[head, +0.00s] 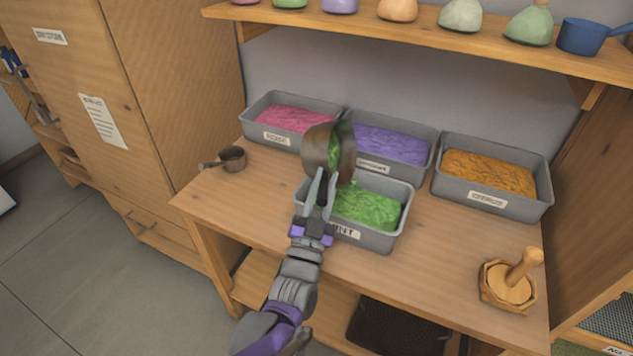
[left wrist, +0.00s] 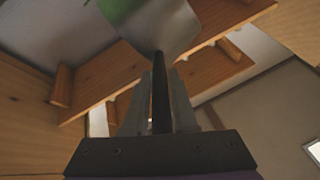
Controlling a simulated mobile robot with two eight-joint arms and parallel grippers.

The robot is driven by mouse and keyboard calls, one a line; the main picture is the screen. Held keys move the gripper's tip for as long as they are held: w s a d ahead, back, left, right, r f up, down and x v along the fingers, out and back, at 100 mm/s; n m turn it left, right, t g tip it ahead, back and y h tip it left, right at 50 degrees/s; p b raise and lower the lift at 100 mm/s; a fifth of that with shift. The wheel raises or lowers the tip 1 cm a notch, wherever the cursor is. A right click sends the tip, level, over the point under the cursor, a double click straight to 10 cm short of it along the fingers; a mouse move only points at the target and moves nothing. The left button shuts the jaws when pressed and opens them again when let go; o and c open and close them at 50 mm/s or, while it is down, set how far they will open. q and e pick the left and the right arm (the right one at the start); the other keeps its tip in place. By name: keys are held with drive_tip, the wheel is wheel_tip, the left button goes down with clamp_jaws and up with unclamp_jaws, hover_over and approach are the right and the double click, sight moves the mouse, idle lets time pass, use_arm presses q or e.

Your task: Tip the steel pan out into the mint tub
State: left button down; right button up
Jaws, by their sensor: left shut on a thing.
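The steel pan (head: 318,147) is held up over the mint tub, tilted on its side with its opening facing right. Green stuff shows inside it. My left gripper (head: 321,188) is shut on its dark handle; the handle also shows between the fingers in the left wrist view (left wrist: 158,95), with the pan's underside (left wrist: 160,25) above and a bit of green at its edge. The mint tub (head: 376,240) is a grey tub with bright green contents, directly below the pan. My arm and the pan hide its left part. My right gripper is not in view.
Grey tubs of pink (head: 253,115), purple (head: 431,134) and orange stuff (head: 515,210) stand behind and to the right of the mint tub. A small dark pan (head: 233,159) sits at the table's left. A wooden press (head: 509,283) stands front right. A shelf (head: 430,33) hangs above.

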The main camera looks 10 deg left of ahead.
use_arm(q)
drive_tip(key=s+d+f+m+g+h, duration=0.1)
drive_tip(key=d+f+m+g+h, duration=0.1)
drive_tip(key=m, duration=0.7)
drive_tip(key=s+d+f+m+g+h, duration=0.1)
drive_tip(key=d+f+m+g+h, duration=0.1)
drive_tip(key=d+m+h, duration=0.3)
drive_tip(key=shift+s+m+g+h+b, duration=0.25)
drive_tip(key=shift+m+g+h, duration=0.45)
drive_tip(key=shift+m+h, duration=1.1)
drive_tip(key=shift+w+m+y, duration=0.1)
drive_tip(key=shift+m+y, duration=0.4)
